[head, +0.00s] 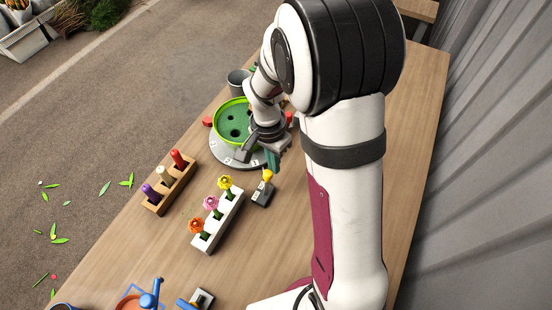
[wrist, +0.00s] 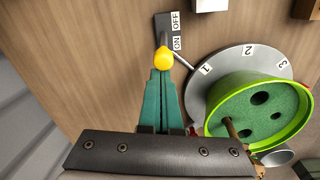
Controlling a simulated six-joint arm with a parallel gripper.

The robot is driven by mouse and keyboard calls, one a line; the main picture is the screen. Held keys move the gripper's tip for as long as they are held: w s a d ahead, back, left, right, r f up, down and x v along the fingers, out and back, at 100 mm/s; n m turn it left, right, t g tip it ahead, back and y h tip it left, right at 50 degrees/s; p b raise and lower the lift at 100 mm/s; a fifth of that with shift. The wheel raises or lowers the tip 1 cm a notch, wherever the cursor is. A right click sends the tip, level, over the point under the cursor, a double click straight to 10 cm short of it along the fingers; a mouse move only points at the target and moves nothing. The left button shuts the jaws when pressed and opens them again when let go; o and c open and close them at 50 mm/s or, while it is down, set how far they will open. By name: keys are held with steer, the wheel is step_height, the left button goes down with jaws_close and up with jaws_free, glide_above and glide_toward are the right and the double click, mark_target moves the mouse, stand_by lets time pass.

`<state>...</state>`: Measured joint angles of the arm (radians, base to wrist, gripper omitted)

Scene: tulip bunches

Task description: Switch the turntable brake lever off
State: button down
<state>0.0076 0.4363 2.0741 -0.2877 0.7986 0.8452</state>
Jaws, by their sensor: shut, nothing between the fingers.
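The turntable brake lever has a yellow knob (head: 267,174) on a small dark base (head: 262,194). In the wrist view the yellow knob (wrist: 163,60) leans toward the ON end of the lever plate (wrist: 163,22), with OFF at the far end. My gripper (head: 272,162) is shut and empty. Its teal fingertips (wrist: 160,73) are right at the knob on its near side; I cannot tell whether they touch. The grey turntable (wrist: 208,82), numbered 1, 2 and 3, carries a green-rimmed round bowl (wrist: 300,112) with holes in its green insert.
A white block (head: 212,235) with orange, pink and yellow flowers stands near the lever. A wooden rack (head: 158,207) holds purple, cream and red pegs. A grey pot (head: 238,81) is behind the turntable. Bare table (head: 150,240) lies left of the white block.

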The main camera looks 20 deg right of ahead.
steer(key=shift+s+a+r, duration=0.2)
steer(key=shift+s+a, duration=0.45)
steer(key=shift+a, duration=0.05)
steer(key=shift+s+a+r, duration=0.2)
steer(key=shift+s+a, duration=0.45)
steer(key=shift+s+a+f, duration=0.15)
steer(key=shift+s+a, duration=0.7)
steer(key=shift+s, duration=0.2)
steer(key=w+d+r, duration=0.2)
steer(key=d, duration=0.1)
steer(key=shift+w+d+r, duration=0.1)
steer(key=shift+w+r, duration=0.15)
steer(key=shift+w, duration=0.05)
steer(key=s+a+r, duration=0.3)
steer(key=a+r, duration=0.1)
steer(key=r, duration=0.2)
steer(key=shift+s+a+r, duration=0.25)
steer(key=shift+s+r, duration=0.1)
steer(key=shift+r, duration=0.05)
